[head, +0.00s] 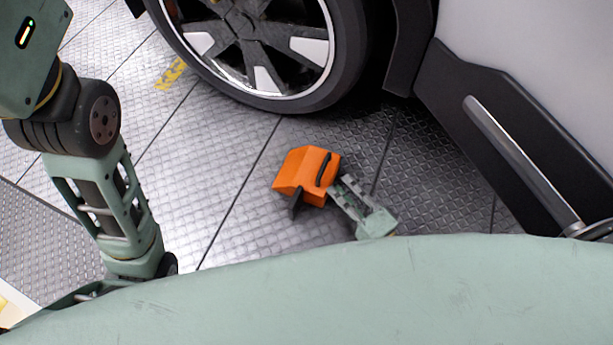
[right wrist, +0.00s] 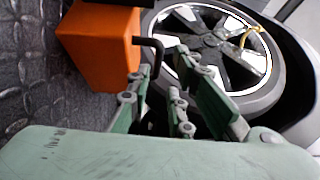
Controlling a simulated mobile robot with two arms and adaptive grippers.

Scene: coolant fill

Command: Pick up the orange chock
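The orange chock (head: 308,172) lies on the floor in front of the car wheel, with a black bar handle (head: 323,168) on its right side. A small dark piece shows at its lower edge. My right gripper (head: 345,188) is at the chock's right side, close to the handle. In the right wrist view the chock (right wrist: 97,45) is at upper left, and its handle (right wrist: 149,43) reaches toward the gap between the fingers of my right gripper (right wrist: 168,85). The fingers are apart; I cannot tell if one touches the handle. My left gripper is not in view.
The car wheel (head: 255,45) stands just behind the chock, and the car's dark sill (head: 510,140) is at right. The tiled metal floor (head: 215,160) is clear to the left of the chock. My own green body covers the bottom.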

